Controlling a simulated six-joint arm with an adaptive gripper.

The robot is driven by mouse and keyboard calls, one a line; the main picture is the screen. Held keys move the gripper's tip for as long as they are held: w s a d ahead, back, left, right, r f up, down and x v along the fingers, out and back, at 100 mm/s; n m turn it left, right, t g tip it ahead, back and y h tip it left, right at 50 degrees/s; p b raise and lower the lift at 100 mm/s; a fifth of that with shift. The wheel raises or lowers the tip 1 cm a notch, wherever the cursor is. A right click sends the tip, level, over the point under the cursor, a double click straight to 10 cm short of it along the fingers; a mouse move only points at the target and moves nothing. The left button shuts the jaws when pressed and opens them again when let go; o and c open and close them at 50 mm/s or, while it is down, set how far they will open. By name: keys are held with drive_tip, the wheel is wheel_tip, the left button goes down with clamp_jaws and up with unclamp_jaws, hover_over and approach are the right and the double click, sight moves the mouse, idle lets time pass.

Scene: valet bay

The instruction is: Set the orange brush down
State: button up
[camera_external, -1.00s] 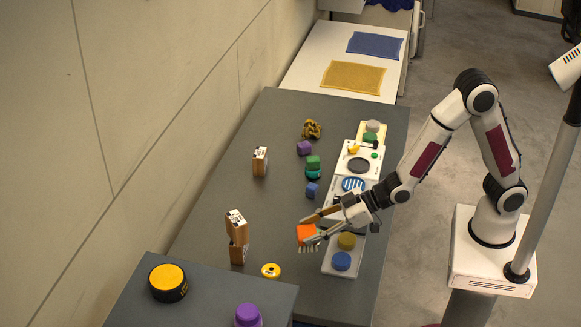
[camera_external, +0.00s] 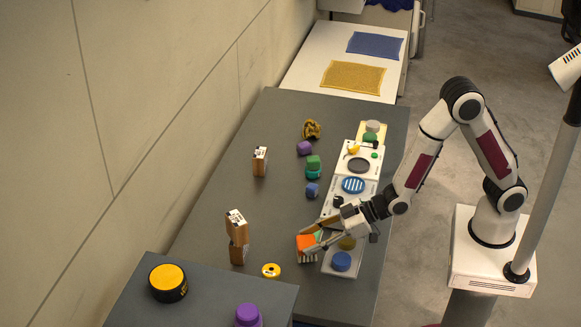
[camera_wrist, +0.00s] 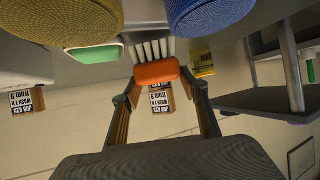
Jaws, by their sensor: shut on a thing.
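The orange brush (camera_external: 306,241) is in my gripper (camera_external: 307,240) at the left edge of the pale tray, with its white bristles facing down. In the external view it is on or just above the grey bench; I cannot tell which. In the wrist view the orange brush (camera_wrist: 157,72) is between my two fingertips (camera_wrist: 161,86), with its bristles pointing away from me. My gripper is shut on it. The bristle tips' contact with the bench is hard to make out.
The pale tray with a blue round pad (camera_external: 341,261) and a mustard round pad (camera_external: 347,243) is just right of the brush. Bare bench lies in front.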

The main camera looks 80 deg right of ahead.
drive_tip(key=shift+f, duration=0.45)
drive_tip(key=shift+f, duration=0.15)
drive_tip(key=o, duration=1.1)
drive_tip(key=shift+v, duration=3.85)
